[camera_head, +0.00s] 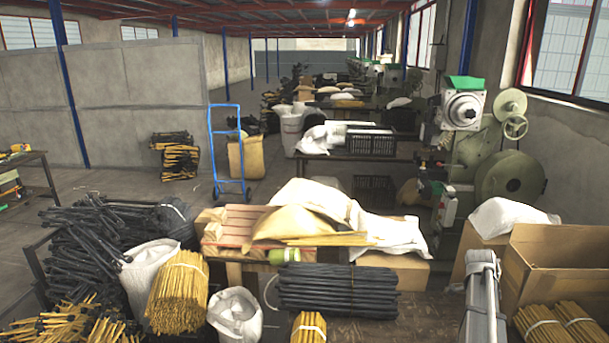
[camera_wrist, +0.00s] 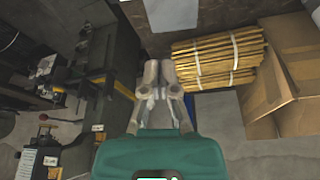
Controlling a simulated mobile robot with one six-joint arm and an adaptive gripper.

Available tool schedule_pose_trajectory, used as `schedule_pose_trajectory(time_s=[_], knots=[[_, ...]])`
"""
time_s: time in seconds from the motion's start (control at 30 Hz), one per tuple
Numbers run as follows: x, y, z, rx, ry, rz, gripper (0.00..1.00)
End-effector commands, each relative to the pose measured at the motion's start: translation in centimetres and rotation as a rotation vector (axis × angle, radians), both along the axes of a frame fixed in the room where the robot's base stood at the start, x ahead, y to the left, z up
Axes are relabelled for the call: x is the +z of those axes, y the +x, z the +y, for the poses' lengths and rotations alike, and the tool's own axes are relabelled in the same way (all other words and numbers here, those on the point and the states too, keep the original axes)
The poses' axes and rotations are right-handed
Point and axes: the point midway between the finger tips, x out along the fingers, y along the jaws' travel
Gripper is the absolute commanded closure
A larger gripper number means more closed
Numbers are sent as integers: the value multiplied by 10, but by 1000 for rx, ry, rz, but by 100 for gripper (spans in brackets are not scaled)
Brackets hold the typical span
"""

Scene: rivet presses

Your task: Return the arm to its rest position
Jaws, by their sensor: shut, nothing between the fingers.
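My gripper (camera_wrist: 160,72) shows in the wrist view, with its pale grey fingers close together beyond the teal body. It is shut with nothing held. It hangs over a grey floor, between a dark machine (camera_wrist: 105,70) on the left and a bundle of yellow sticks (camera_wrist: 215,58) at the upper right. The fingers look apart from both, though the depth is hard to judge. My gripper does not show in the head view.
A cardboard box (camera_head: 560,265) stands at the right in the head view. A green press (camera_head: 480,150) stands behind it. Dark rods (camera_head: 335,290) and sacks (camera_head: 237,318) crowd the front. Open floor lies at the left, near a blue hand truck (camera_head: 228,155).

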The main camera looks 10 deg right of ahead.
Motion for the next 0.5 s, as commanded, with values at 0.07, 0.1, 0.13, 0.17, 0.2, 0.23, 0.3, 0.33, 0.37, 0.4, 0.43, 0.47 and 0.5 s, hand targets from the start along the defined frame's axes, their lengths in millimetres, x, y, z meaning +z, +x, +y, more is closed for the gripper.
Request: schedule_pose_trajectory(time_s=[0.07,0.1,0.13,0.17,0.2,0.23,0.3,0.33,0.37,0.4,0.43,0.47,0.5], knots=[[-2,2,16,55,14,7,100],[-3,3,26,91,22,12,100],[-4,4,34,124,30,16,100],[-4,6,43,158,40,20,100],[-6,7,56,208,52,26,100],[-6,9,66,250,61,32,100],[-9,11,92,353,85,44,100],[-10,12,104,401,96,50,100],[-11,13,116,449,106,56,100],[-12,13,131,515,120,64,100],[-13,13,143,564,131,69,100],[-14,13,154,612,141,74,100],[-15,13,170,678,153,82,100]])
